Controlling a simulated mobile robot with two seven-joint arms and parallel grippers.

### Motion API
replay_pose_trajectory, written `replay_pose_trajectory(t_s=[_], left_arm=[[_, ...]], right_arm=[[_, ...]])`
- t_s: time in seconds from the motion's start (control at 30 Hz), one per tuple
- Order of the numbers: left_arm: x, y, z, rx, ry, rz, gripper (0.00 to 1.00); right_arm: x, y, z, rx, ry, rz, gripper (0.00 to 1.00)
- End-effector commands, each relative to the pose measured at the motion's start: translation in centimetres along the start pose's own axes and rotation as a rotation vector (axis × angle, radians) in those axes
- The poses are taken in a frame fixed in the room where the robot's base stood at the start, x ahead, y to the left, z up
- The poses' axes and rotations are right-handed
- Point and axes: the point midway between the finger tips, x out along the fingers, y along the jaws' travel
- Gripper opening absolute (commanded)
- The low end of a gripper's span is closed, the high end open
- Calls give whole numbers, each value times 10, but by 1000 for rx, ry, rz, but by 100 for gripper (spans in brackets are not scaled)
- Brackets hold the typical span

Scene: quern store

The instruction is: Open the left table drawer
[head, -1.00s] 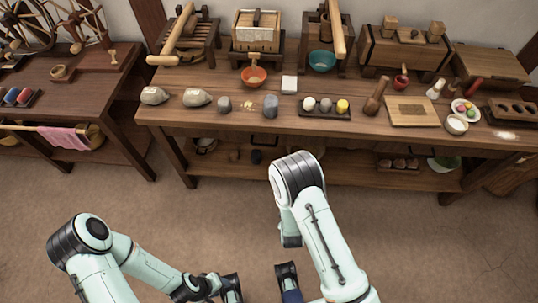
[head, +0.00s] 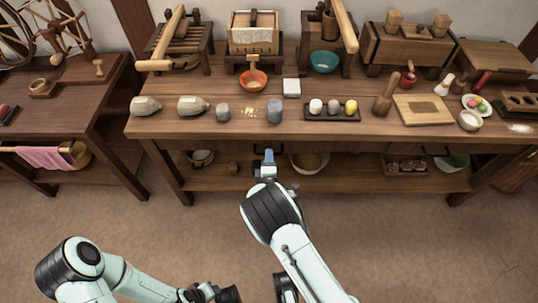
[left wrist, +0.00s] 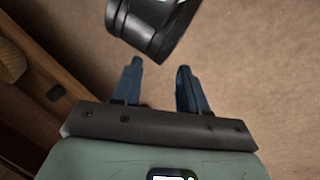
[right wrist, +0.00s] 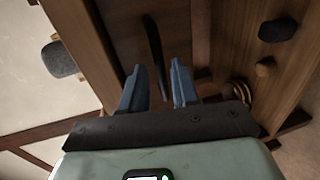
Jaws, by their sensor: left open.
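The long worktable (head: 165,125) stands ahead of me. The left drawer's front (right wrist: 175,28) lies under its tabletop edge in the right wrist view, and it looks shut. A dark bar handle (right wrist: 153,42) on it lines up with the gap between my right fingers. My right gripper (right wrist: 156,68) is open, and I cannot tell if it touches the bar. In the head view, my right gripper (head: 266,160) is at the table's front edge, left of centre. My left gripper (left wrist: 160,66) is open and empty over the floor, away from the table.
Stones (head: 193,105), an orange bowl (head: 253,80) and an egg tray (head: 333,113) stand on the tabletop. The lower shelf (head: 225,180) holds pots and a basket (head: 308,162). A side table (head: 60,110) stands left. A dark part of my arm (left wrist: 150,25) is close to my left fingers.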

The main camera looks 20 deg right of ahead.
Motion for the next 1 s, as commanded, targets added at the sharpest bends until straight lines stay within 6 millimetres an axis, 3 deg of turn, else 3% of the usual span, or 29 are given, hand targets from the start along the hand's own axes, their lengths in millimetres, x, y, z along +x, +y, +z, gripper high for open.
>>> replay_pose_trajectory(t_s=[0.2, 0.57, 0.6, 0.67, 1.0], left_arm=[[8, -3, -11, -3, 31, -2, 43], [8, -3, -13, -3, 37, -2, 43], [8, -3, -13, -3, 37, -2, 43], [8, -3, -13, -3, 37, -2, 43], [6, -2, -10, -2, 30, -1, 43]], right_arm=[[24, -1, 0, 0, -1, -1, 30], [29, 0, 0, 0, 0, -1, 30], [28, 0, 0, 0, 0, -1, 17], [28, 0, 0, 0, 0, -1, 0], [25, 0, 0, 0, 1, -1, 0]])
